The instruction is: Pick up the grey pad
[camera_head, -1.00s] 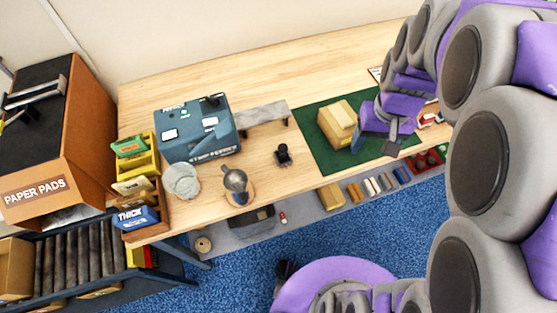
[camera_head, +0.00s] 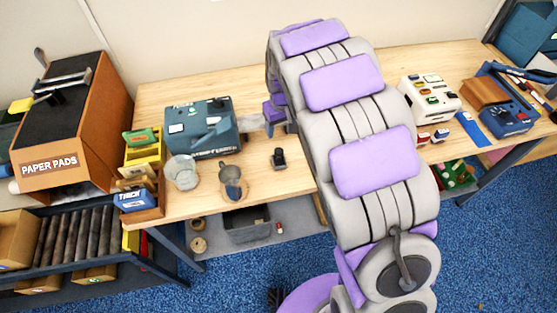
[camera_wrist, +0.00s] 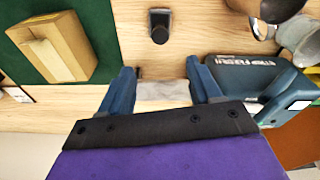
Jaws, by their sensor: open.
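The grey pad (camera_wrist: 163,91) is a flat, light grey piece on the wooden table. In the wrist view it shows between the two blue fingers of my gripper (camera_wrist: 158,74), partly hidden by the dark gripper body. My gripper is open. I cannot tell whether the fingers are level with the pad or still above it. In the head view only a bit of the pad (camera_head: 251,123) shows beside the teal machine; my arm hides the rest and the fingertips.
The teal machine (camera_wrist: 262,82) stands close to the right finger in the wrist view. A tan carton (camera_wrist: 54,48) lies on a green mat (camera_wrist: 88,14) to the left. A small black object (camera_wrist: 159,25) stands near the pad. Glass and metal vessels (camera_head: 183,172) stand near the table edge.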

